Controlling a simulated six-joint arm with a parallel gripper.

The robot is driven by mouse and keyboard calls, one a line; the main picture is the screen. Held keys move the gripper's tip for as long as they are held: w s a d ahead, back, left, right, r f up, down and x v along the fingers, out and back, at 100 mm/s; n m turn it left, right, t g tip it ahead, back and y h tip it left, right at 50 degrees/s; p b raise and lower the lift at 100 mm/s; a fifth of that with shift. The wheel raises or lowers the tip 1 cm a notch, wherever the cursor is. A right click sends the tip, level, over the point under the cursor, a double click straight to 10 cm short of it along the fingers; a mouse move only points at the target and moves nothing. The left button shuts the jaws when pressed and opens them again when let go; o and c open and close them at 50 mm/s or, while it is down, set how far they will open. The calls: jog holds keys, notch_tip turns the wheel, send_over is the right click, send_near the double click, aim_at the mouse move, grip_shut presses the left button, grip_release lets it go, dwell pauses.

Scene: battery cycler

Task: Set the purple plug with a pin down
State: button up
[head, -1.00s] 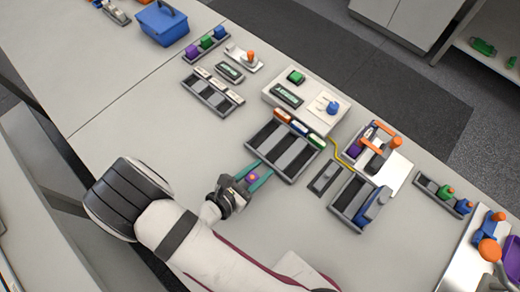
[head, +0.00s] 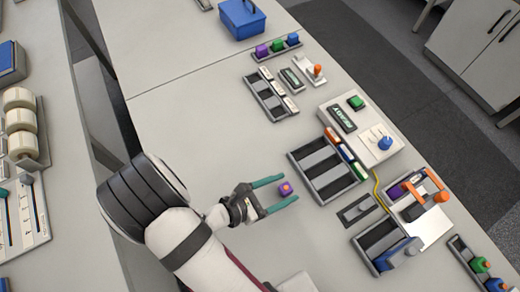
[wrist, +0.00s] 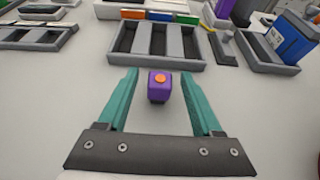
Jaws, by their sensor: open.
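The purple plug (head: 285,188) is a small purple block with an orange pin on its top. It stands upright on the bare table, in front of the grey three-slot tray (head: 296,158). My gripper (head: 284,192) is open, with its teal fingers on either side of the plug. In the wrist view the purple plug (wrist: 159,86) sits between the fingertips of my gripper (wrist: 160,88), with a gap on both sides. The tray (wrist: 118,62) lies just beyond it.
A white device with a display (head: 372,150) stands behind the tray. A grey bin holding a blue block (head: 402,252) is at the right. A rack of purple, green and blue plugs (head: 277,48) and a blue box (head: 242,18) are farther back. The table left of my gripper is clear.

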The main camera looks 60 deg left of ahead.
jog(key=v, duration=0.7)
jog(key=shift+s+r, duration=0.15)
jog(key=shift+s, duration=0.15)
jog(key=w+d+r+m+g+h, duration=0.4)
jog(key=w+d+r+m+g, duration=0.15)
jog(key=d+m, duration=0.4)
jog(key=w+d+r+m+g+h, duration=0.5)
jog(key=d+m, duration=0.3)
jog(key=m, duration=0.3)
jog(key=s+d+r+m+g+y, duration=0.1)
jog(key=d+r+m+g+y, duration=0.1)
jog(key=m, duration=0.7)
jog(key=s+d+r+m+g+y, duration=0.2)
jog(key=d+r+m+y, duration=0.2)
jog(key=m, duration=0.6)
jog(key=d+y, duration=0.2)
jog(key=y, duration=0.1)
jog(key=shift+s+y, duration=0.15)
jog(key=shift+y, duration=0.25)
jog(key=shift+o, duration=0.4)
jog(key=shift+r+m+t+y, duration=0.3)
jog(key=shift+m+y, duration=0.2)
jog(key=shift+m, duration=0.55)
